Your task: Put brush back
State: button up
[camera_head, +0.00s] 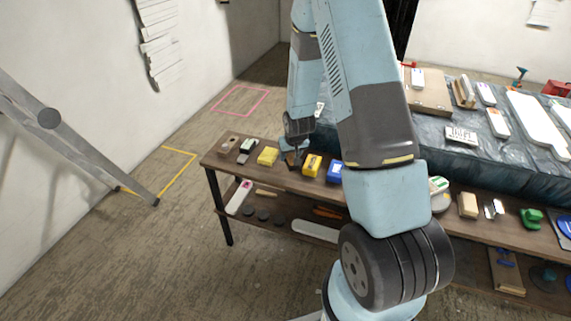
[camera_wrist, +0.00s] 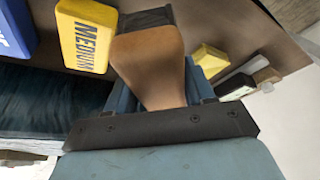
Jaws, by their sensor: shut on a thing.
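In the wrist view, a brush (camera_wrist: 148,65) with a brown wooden handle and a dark end is between the fingers of my gripper (camera_wrist: 160,88). My gripper is shut on the handle. The dark end lies over or on the brown table top; I cannot tell if it touches. In the head view, my gripper (camera_head: 292,156) is low over the left part of the wooden table (camera_head: 215,160), between two yellow blocks. The brush is small there and mostly hidden by my gripper.
A yellow block marked MEDIUM (camera_wrist: 87,38) is close beside the brush, with a blue block (camera_wrist: 15,30) beyond. Another yellow block (camera_head: 267,156) is on the other side. A lower shelf (camera_head: 275,209) holds more items. A ladder-like metal frame (camera_head: 80,140) stands left.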

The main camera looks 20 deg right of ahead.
jog(key=shift+s+d+r+m, duration=0.2)
jog(key=shift+d+m, duration=0.1)
jog(key=shift+d, duration=0.2)
jog(key=s+d+r+m+h, duration=0.3)
jog(key=s+d+r+m, duration=0.2)
jog(key=s+r+m, duration=0.25)
jog(key=shift+n+g, duration=0.35)
jog(key=shift+g, duration=0.05)
jog(key=w+a+f, duration=0.1)
jog(key=w+f, duration=0.2)
jog(key=w+a+f, duration=0.2)
jog(key=w, duration=0.2)
jog(key=w+a+f, duration=0.1)
jog(key=w+f, duration=0.2)
jog(key=w, duration=0.1)
jog(key=shift+a+f, duration=0.3)
jog(key=shift+a, duration=0.05)
jog(key=shift+w+a+f, duration=0.25)
jog(key=shift+w+f, duration=0.4)
jog(key=shift+f, duration=1.55)
